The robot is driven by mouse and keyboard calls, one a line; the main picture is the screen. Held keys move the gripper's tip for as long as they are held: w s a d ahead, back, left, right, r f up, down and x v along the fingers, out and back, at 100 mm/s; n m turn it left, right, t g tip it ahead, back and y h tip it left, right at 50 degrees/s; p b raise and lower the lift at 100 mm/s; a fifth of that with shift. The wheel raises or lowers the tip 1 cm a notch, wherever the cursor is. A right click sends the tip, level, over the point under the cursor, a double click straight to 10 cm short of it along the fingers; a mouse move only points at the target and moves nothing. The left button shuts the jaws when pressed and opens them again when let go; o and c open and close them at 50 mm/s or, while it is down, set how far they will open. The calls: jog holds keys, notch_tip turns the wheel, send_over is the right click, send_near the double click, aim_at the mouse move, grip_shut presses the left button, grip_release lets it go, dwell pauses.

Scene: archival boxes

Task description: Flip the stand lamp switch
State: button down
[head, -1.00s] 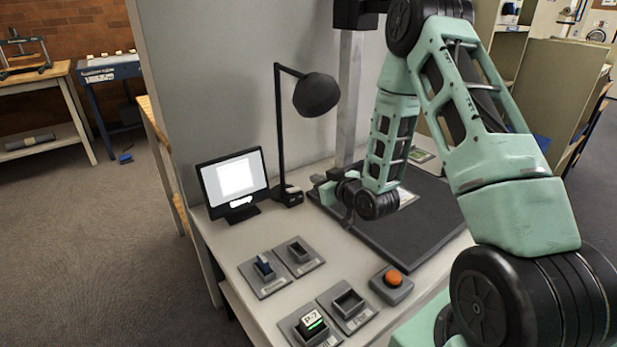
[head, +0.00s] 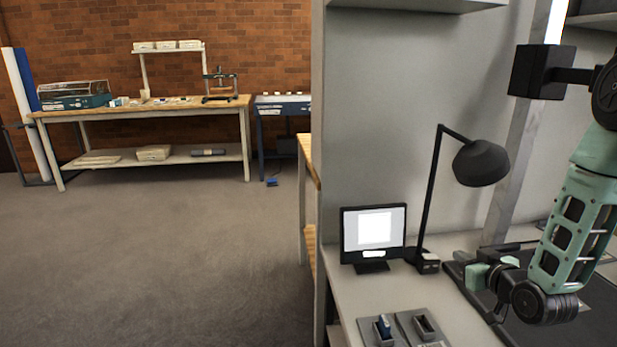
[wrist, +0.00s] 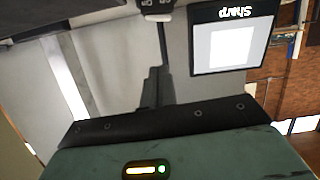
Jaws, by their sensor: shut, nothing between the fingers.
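The black stand lamp (head: 480,163) stands on the desk with a thin post and a small base. The lamp base (head: 426,262) has a small light-coloured switch part on top. In the upside-down wrist view the lamp base (wrist: 157,6) shows at the top edge, with its switch too small to read. My gripper (head: 472,272) is just right of the base, low over the desk and apart from it. In the wrist view my gripper's dark fingers (wrist: 156,76) are together, empty, and point toward the base.
A lit monitor (head: 373,234) stands left of the lamp, close to the base. Grey holders (head: 405,328) sit in front. A dark mat (head: 590,310) lies under my arm. A grey partition (head: 400,110) rises behind the desk. Open floor (head: 170,260) lies to the left.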

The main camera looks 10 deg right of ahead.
jog(key=s+a+r+n+g+y, duration=0.15)
jog(key=s+a+g, duration=0.3)
jog(key=a, duration=0.65)
jog(key=s+a+r+n+g+y, duration=0.1)
jog(key=s+a+r+n+g, duration=0.25)
jog(key=a, duration=0.75)
jog(key=s+a+r+n+g+h, duration=0.1)
jog(key=s+a+r+g, duration=0.15)
jog(key=s, duration=0.85)
jog(key=s+a+r+g+h, duration=0.15)
jog(key=s+a+g, duration=0.25)
jog(key=s, duration=0.7)
notch_tip(320, 180, up, 20)
jog(key=s+p, duration=0.1)
jog(key=p, duration=1.7)
jog(key=shift+s+d+f+p, duration=0.15)
jog(key=shift+d+f+p, duration=0.1)
jog(key=shift+d+p, duration=0.1)
